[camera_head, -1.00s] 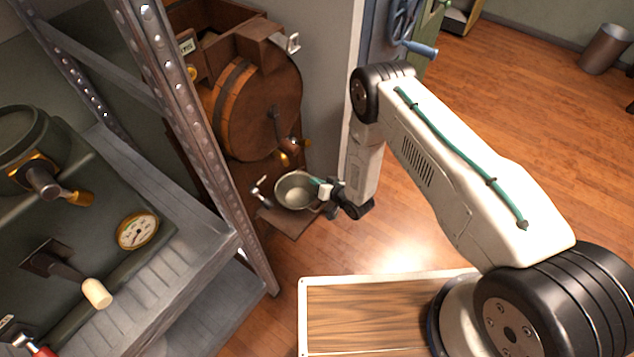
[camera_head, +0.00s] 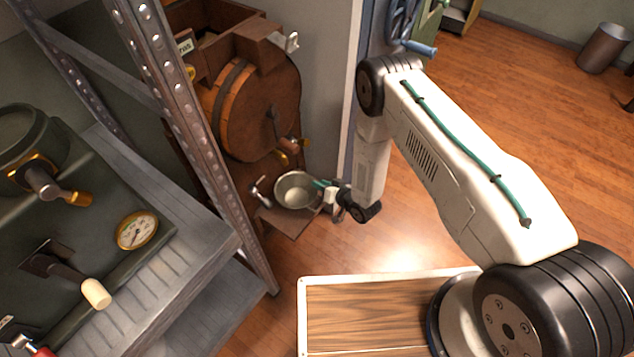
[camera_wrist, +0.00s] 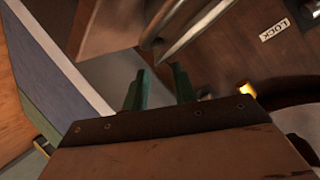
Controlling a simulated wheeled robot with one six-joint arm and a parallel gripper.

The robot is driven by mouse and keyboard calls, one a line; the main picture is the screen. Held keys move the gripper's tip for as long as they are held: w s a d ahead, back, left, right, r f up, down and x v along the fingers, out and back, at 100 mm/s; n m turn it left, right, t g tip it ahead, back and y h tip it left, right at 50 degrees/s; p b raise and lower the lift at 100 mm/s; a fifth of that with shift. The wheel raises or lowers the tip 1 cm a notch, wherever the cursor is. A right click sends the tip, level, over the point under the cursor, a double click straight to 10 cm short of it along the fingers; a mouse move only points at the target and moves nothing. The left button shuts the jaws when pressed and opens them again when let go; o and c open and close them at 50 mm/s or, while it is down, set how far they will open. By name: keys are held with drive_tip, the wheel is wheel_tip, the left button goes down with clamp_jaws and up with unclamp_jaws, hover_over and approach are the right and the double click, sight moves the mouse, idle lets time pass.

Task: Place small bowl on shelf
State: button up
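A small grey metal bowl (camera_head: 298,190) sits at the brown ledge (camera_head: 290,222) low on the wooden machine, under its taps. My gripper (camera_head: 325,186) is at the bowl's right side, its green fingers close to the rim; I cannot tell whether they touch it. In the wrist view my gripper's two green fingers (camera_wrist: 158,88) stand apart with a gap between them; a brown plate hides their lower part. I cannot pick out the bowl there with certainty. The grey metal shelf (camera_head: 195,220) is at the left, with a lower shelf (camera_head: 215,305) under it.
A green machine (camera_head: 75,235) with a gauge and levers fills much of the upper shelf, leaving a bare ribbed strip along its edge. A perforated shelf post (camera_head: 190,115) stands between shelf and bowl. The wooden machine (camera_head: 255,105) is behind the bowl. Open floor lies right.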

drive_tip(key=v, duration=0.8)
drive_tip(key=shift+s+d+r, duration=0.2)
drive_tip(key=shift+s+d, duration=0.05)
drive_tip(key=w+d+r+g+h, duration=0.1)
drive_tip(key=w+d+r+h, duration=0.1)
drive_tip(key=w+r, duration=0.5)
drive_tip(key=w+d+r+h, duration=0.2)
drive_tip(key=w+d+r, duration=0.15)
drive_tip(key=r, duration=0.65)
drive_tip(key=s+d+r+g+h, duration=0.15)
drive_tip(key=d+r, duration=0.25)
drive_tip(key=r, duration=0.7)
drive_tip(key=s+d+r+g+h, duration=0.1)
drive_tip(key=d+r+h, duration=0.2)
drive_tip(key=r, duration=0.8)
drive_tip(key=s+d+r+m+g, duration=0.2)
drive_tip(key=s+d+r, duration=0.2)
drive_tip(key=s+r, duration=1.1)
drive_tip(key=s+r+g, duration=0.1)
drive_tip(key=s+r, duration=0.1)
drive_tip(key=s, duration=0.8)
drive_tip(key=s+r+g, duration=0.2)
drive_tip(key=s, duration=0.9)
drive_tip(key=shift+s+r, duration=0.25)
drive_tip(key=shift+r, duration=0.15)
